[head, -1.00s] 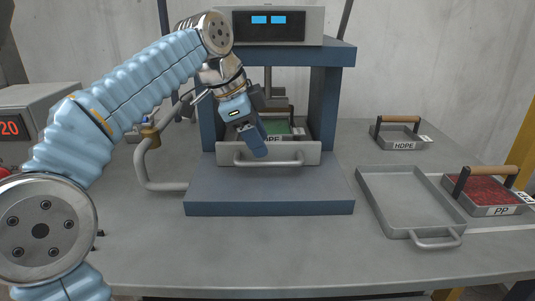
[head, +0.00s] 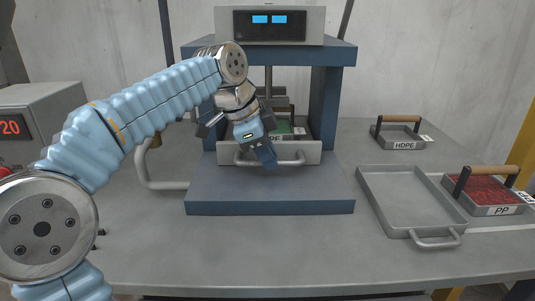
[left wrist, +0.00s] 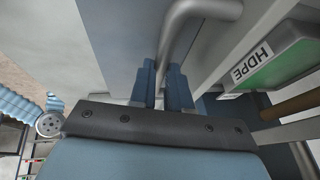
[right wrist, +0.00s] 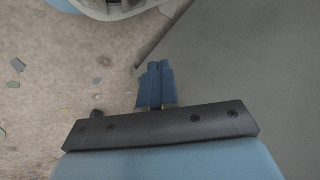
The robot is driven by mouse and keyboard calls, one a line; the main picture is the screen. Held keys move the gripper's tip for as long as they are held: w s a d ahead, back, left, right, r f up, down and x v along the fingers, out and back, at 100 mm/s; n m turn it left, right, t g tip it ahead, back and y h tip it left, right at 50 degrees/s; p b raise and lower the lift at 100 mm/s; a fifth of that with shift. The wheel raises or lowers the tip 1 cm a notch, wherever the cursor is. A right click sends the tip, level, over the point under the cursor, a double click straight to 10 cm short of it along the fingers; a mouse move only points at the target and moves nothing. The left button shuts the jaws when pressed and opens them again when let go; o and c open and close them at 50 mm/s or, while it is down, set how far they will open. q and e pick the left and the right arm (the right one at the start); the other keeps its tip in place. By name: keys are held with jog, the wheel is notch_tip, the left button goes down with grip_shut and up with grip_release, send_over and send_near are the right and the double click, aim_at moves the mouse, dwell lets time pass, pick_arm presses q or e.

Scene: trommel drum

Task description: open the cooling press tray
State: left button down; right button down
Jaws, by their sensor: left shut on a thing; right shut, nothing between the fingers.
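The cooling press tray (head: 227,148) is a grey drawer between the blue posts of the press (head: 327,95). Its front carries a curved grey bar handle (head: 292,162), which also shows in the left wrist view (left wrist: 176,28). My left gripper (head: 268,160) is at the middle of this handle. In the left wrist view its blue fingers (left wrist: 161,84) are shut around the bar. A green-filled mould labelled HDPE (left wrist: 276,66) sits in the tray, partly hidden by my gripper in the head view. My right gripper (right wrist: 155,85) is shut and empty, beside a grey surface.
A blue base slab (head: 270,192) lies in front of the tray, its top clear. To the right are an empty grey tray (head: 410,200), a red-filled PP mould (head: 490,193) and an HDPE mould (head: 400,136). A bent pipe (head: 145,170) stands left of the press.

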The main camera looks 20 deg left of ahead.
pick_arm(q)
jog(key=shift+s, duration=0.1)
jog(key=s+d+b, duration=0.1)
jog(key=s, duration=0.2)
jog(key=s+d+b, duration=0.1)
jog(key=s+d, duration=0.1)
jog(key=s, duration=0.1)
jog(key=s+d+b, duration=0.1)
jog(key=s+d, duration=0.1)
jog(key=s, duration=0.2)
jog(key=shift+f+b, duration=0.1)
jog(key=shift+b, duration=0.3)
jog(key=s+d+b, duration=0.1)
jog(key=s+d, duration=0.5)
jog(key=s, duration=0.7)
jog(key=shift+s+d+b, duration=0.2)
jog(key=shift+s+b, duration=0.05)
jog(key=shift+b, duration=0.1)
jog(key=c, duration=1.1)
grip_release()
jog(key=p+v, duration=0.3)
jog(key=v, duration=1.1)
